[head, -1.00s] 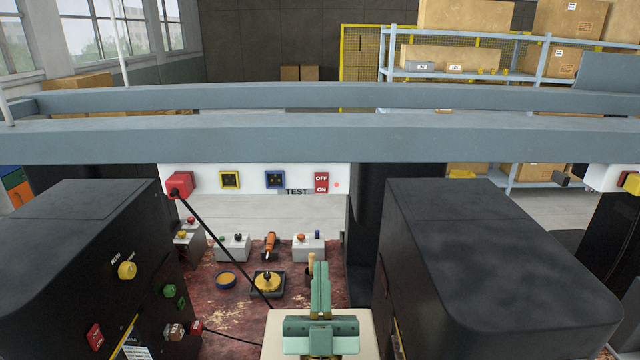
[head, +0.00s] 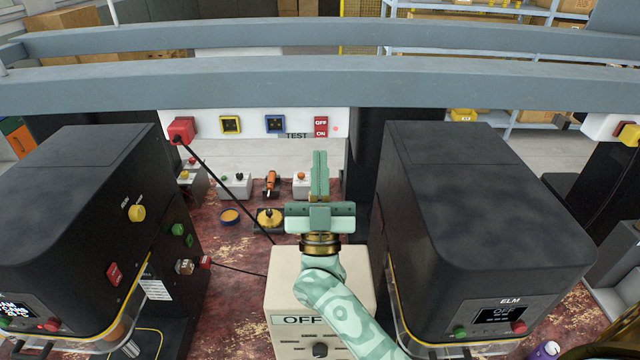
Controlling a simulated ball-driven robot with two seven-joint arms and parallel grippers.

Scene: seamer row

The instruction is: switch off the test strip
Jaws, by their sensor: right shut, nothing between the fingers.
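The test strip (head: 375,122) is a white bar marked TEST below the grey rail. It carries a yellow socket, a blue socket and a red OFF/ON rocker switch (head: 321,127), with OFF at the top. A red plug (head: 181,131) with a black cord sits at the strip's left end. My right gripper (head: 319,156), pale green, is shut and empty, its tips just below the switch in the picture. I cannot tell how far they are from it. My left gripper is not in view.
Black machines stand at left (head: 85,190) and right (head: 480,190) of my right arm. A cream box (head: 290,285) marked OFF, with a dark knob, lies below my arm. Small control boxes and an orange-handled tool (head: 271,183) are on the worn red bench. The grey rail (head: 420,82) crosses above.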

